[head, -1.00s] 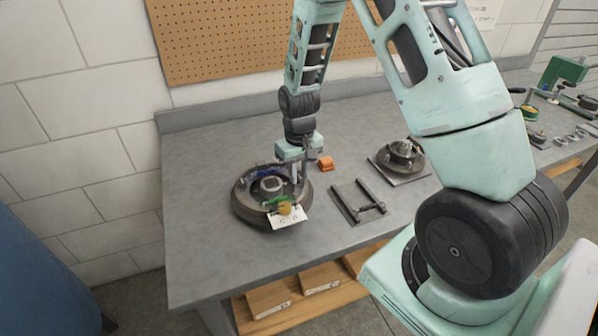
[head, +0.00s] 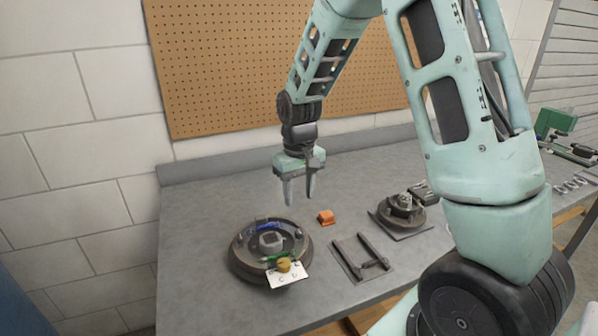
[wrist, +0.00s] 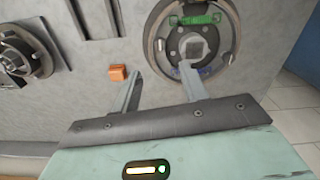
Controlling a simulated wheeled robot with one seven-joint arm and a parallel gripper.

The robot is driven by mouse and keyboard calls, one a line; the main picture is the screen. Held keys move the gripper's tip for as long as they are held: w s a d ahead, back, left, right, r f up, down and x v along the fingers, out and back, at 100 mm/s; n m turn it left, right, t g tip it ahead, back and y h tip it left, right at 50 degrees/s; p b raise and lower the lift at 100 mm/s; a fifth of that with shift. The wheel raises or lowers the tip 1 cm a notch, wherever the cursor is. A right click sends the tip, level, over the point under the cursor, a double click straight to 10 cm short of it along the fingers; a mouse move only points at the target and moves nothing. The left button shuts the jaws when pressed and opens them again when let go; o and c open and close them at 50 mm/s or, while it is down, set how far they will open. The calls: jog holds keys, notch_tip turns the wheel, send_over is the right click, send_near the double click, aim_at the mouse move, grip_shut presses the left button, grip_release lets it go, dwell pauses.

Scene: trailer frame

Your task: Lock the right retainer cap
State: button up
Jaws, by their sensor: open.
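The round brake assembly (head: 236,262) lies on the bench at the left, with a square hub in its middle. It carries a blue part (head: 264,227) on its far side and a green part (head: 284,255) on its near side. A yellow round piece (head: 284,265) and a white card (head: 290,277) sit at its near edge. My gripper (head: 297,200) is open and empty, above and behind the assembly. In the wrist view the assembly (wrist: 232,50) is past the fingertips, and one finger partly covers it. I cannot make out which small part is the right retainer cap.
An orange block (head: 326,217) lies right of the assembly. A dark bracket frame (head: 347,262) lies farther right, and a second hub on a plate (head: 402,212) stands beyond it. A pegboard (head: 230,65) is on the wall behind. The bench's left side is clear.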

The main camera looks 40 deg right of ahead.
notch_tip(320, 180, up, 7)
jog(key=shift+f, duration=0.2)
dwell(0.5)
